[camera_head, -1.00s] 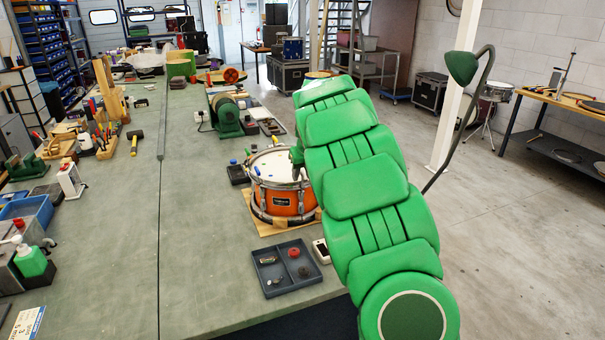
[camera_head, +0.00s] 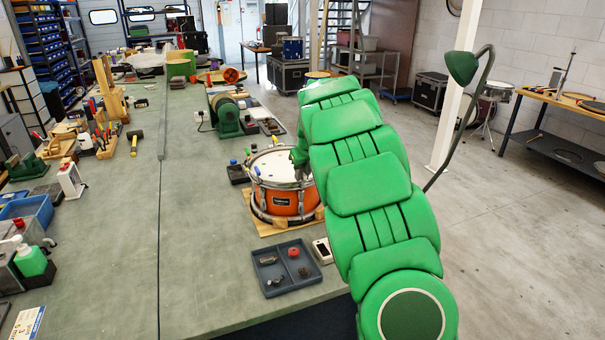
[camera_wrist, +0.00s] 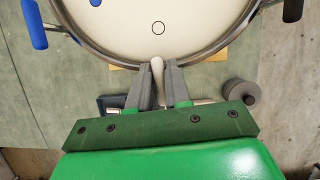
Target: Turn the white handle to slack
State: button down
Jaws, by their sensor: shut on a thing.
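The white handle (camera_wrist: 157,70) shows in the wrist view at the near rim of the drum, upright in the picture between the two fingers. My gripper (camera_wrist: 158,78) is shut on the white handle, with a grey finger on each side of it. The orange drum (camera_head: 291,201) stands on the bench in the head view; its white head (camera_wrist: 160,20) and metal rim fill the top of the wrist view. My green arm hides the drum's right side in the head view, and the gripper and handle are mostly hidden there.
Blue handles (camera_wrist: 35,22) and a black one (camera_wrist: 292,9) sit around the rim. A dark tray (camera_head: 283,284) with small parts and a white device (camera_head: 322,250) lie in front of the drum.

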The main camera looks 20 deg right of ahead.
jog(key=n+y, duration=0.1)
jog(key=n, duration=0.4)
jog(key=shift+g+y, duration=0.3)
jog(key=shift+y, duration=0.1)
jog(key=n+g+y, duration=0.1)
jog(key=n, duration=0.3)
jog(key=n+g, duration=0.1)
jog(key=n, duration=0.1)
jog(key=n+y, duration=0.1)
jog(key=n, duration=0.2)
jog(key=shift+g, duration=0.4)
jog(key=shift+n+g, duration=0.8)
jog(key=shift+n, duration=1.2)
jog(key=c, duration=1.2)
grip_release()
jog(key=shift+o, duration=0.2)
jog(key=shift+r, duration=0.1)
